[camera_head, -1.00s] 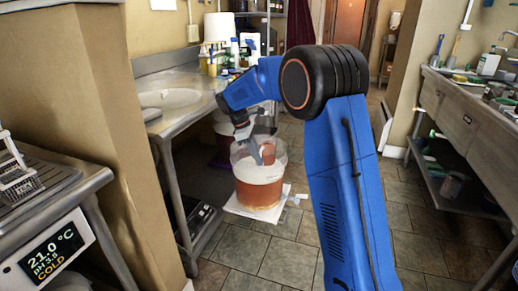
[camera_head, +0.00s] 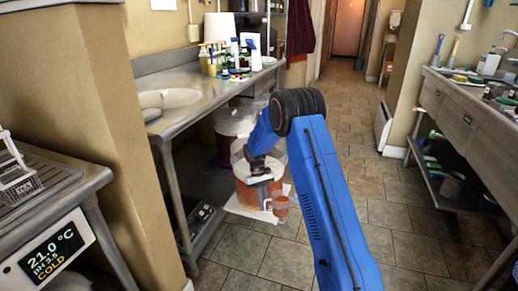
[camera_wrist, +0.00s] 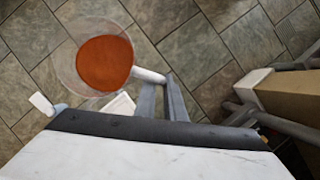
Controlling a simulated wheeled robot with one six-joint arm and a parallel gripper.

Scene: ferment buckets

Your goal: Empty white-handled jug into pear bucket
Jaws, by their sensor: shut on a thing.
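The jug (camera_head: 280,207) is clear with orange-red liquid in it. No label shows which bucket is pear.
A second bucket (camera_head: 232,122) stands behind, by the sink counter (camera_head: 185,122). The tiled floor (camera_head: 390,215) between is clear.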

